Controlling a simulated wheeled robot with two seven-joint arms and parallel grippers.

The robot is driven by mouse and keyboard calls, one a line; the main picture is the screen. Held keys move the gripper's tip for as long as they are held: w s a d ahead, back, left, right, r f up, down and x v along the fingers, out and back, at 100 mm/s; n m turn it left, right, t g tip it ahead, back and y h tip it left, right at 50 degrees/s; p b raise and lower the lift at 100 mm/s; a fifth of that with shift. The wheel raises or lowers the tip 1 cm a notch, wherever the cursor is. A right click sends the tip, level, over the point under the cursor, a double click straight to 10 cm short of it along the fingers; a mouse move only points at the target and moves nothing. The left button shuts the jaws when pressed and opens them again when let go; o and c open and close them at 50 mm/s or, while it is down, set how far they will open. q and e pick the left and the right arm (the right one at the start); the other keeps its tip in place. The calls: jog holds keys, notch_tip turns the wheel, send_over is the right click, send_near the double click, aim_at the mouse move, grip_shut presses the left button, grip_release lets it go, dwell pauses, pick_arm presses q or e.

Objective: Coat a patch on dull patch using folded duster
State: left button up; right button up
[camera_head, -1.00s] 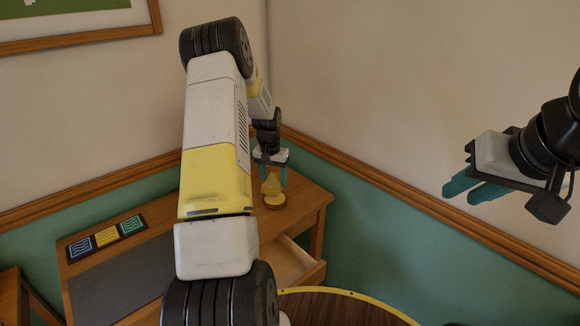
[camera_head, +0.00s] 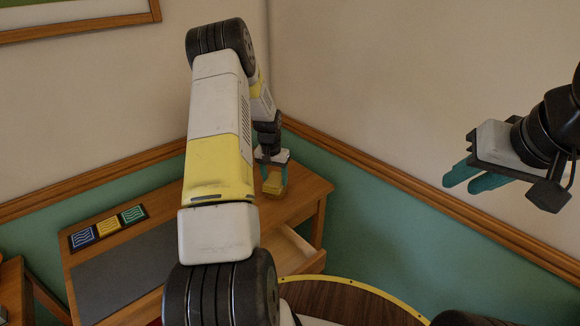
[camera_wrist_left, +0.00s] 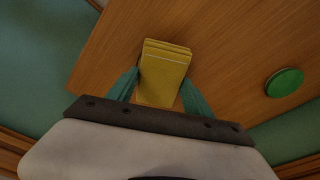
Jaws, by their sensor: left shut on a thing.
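My left gripper (camera_head: 271,166) is over the far right end of the wooden desk and shut on a yellow folded duster (camera_head: 273,184). In the left wrist view the duster (camera_wrist_left: 163,72) shows as a layered yellow block between the teal fingers of this gripper (camera_wrist_left: 160,88). I cannot tell whether it touches the desk top. A dark grey rectangle (camera_head: 125,275) lies on the desk, partly behind my left arm; I cannot tell whether it is the dull patch. My right gripper (camera_head: 476,181) is up at the right, empty, its fingers apart.
The wooden desk (camera_head: 296,200) has an open drawer (camera_head: 300,255) on its right side. Three wave-marked tiles, blue, yellow and teal (camera_head: 108,228), lie at its left. A green disc (camera_wrist_left: 284,82) is on the wood in the left wrist view. A round dark table (camera_head: 345,305) stands in front.

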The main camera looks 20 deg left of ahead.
aim_at(275, 180)
pick_arm(q)
jog(key=shift+f, duration=0.55)
dwell(1.4)
jog(key=shift+r, duration=3.55)
